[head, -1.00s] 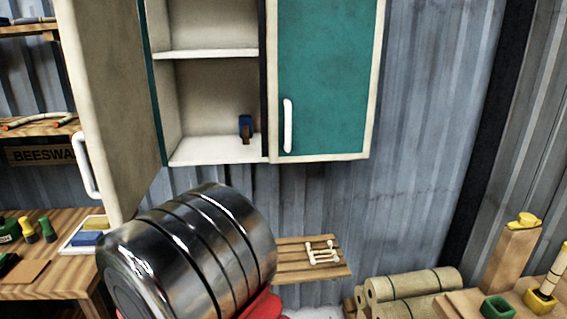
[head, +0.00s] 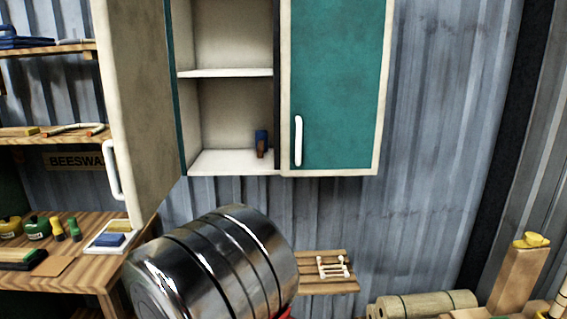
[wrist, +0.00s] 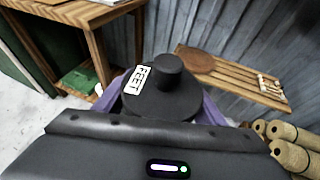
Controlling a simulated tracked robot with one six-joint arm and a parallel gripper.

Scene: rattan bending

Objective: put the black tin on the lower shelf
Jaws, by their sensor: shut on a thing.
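The black tin (wrist: 165,92) shows in the wrist view, with a round knob on its lid and a white label reading FEET. My gripper (wrist: 162,100) is shut on it, with purple fingers at its left and right sides. Neither the tin nor the fingers can be made out in the head view, where my shiny arm part covers the lower middle. The wall cabinet's left door stands open. Its lower shelf (head: 222,163) is white and holds a small blue and brown object (head: 261,143) at the right. The upper shelf (head: 225,73) looks empty.
The open cabinet door (head: 145,105) juts out left of the opening. The teal right door (head: 336,90) is shut. A wooden workbench (head: 85,275) with brushes and jars stands at left. A slatted wooden rack (head: 325,286) and rolled bundles (head: 425,304) lie low at right.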

